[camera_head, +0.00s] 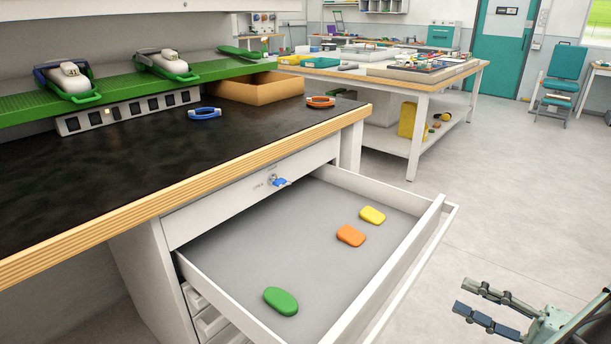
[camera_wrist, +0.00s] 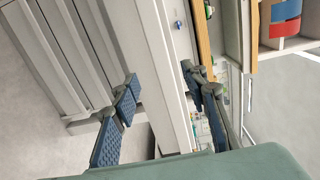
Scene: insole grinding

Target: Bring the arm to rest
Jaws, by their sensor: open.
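My gripper (camera_head: 487,310) is in the lower right of the head view, out in front of the open drawer and over the floor. Its two blue-padded fingers are spread apart with nothing between them. In the wrist view my gripper (camera_wrist: 160,95) is also open and empty, with white furniture panels beyond its fingers. The open drawer (camera_head: 300,222) holds a green block (camera_head: 281,301), an orange block (camera_head: 351,236) and a yellow block (camera_head: 373,215). My gripper touches neither the drawer nor the blocks in the head view.
The dark workbench (camera_head: 130,180) has a wooden edge and carries a blue ring-like item (camera_head: 204,114), an orange one (camera_head: 320,102) and a cardboard box (camera_head: 262,90). A green shelf (camera_head: 118,85) holds two devices. A second table (camera_head: 440,82) stands behind. The floor (camera_head: 510,200) at right is clear.

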